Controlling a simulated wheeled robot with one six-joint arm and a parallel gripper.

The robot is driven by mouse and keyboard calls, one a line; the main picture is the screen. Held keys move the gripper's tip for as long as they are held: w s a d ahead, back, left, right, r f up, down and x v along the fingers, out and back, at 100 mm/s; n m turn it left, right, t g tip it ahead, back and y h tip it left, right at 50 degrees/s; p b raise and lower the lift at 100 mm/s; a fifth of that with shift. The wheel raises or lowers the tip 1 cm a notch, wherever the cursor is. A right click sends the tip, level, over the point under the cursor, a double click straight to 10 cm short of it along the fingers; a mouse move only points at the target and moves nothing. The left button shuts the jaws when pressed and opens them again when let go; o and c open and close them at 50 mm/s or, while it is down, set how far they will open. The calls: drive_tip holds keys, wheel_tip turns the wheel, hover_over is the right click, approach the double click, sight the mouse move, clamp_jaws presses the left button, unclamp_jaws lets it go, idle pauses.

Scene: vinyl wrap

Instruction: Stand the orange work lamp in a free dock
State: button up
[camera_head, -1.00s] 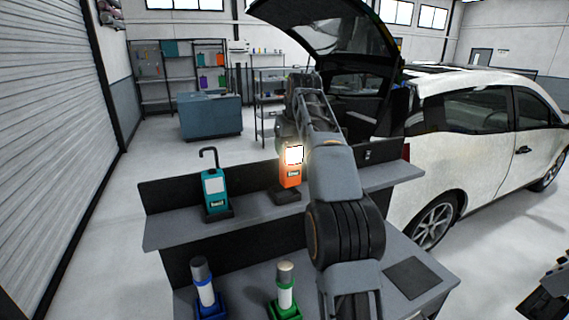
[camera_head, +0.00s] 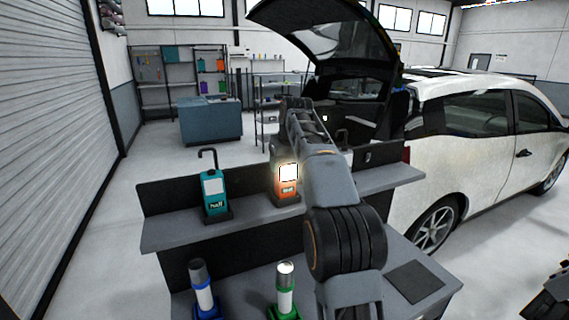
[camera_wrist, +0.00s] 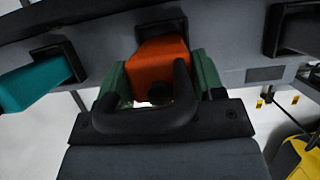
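The orange work lamp (camera_head: 287,189), its panel lit, stands upright at the middle dock on the upper shelf, under my arm. In the wrist view the orange body (camera_wrist: 163,58) runs down to a black dock (camera_wrist: 158,22), with its black loop handle (camera_wrist: 140,122) nearest me. My gripper (camera_wrist: 162,80) has a green finger on each side of the body and appears shut on it. Whether the lamp is fully seated is hard to tell. An empty dock (camera_wrist: 292,28) is on the right in the wrist view.
A teal lamp (camera_head: 213,190) stands in the left dock. The lower shelf holds a blue-based torch (camera_head: 203,290), a green-based torch (camera_head: 286,285) and a dark square pad (camera_head: 415,281). A white car (camera_head: 470,135) with a raised hatch stands behind right.

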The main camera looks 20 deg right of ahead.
drive_tip(key=o, duration=0.5)
drive_tip(key=shift+c, duration=0.2)
drive_tip(key=shift+r, duration=0.1)
drive_tip(key=p+v, duration=0.3)
drive_tip(key=v, duration=0.9)
drive_tip(key=s+a+f+n, duration=0.2)
drive_tip(key=s+a+n, duration=0.4)
drive_tip(key=n, duration=0.5)
drive_tip(key=s+a+f+n, duration=0.3)
drive_tip(key=s+f+n, duration=0.6)
drive_tip(key=n, duration=0.3)
drive_tip(key=s+a+f+n, duration=0.3)
drive_tip(key=s+f+n, duration=0.7)
drive_tip(key=f+n, duration=0.2)
drive_tip(key=shift+s+n+t, duration=0.15)
drive_tip(key=shift+n+t, duration=0.15)
drive_tip(key=shift+n, duration=0.2)
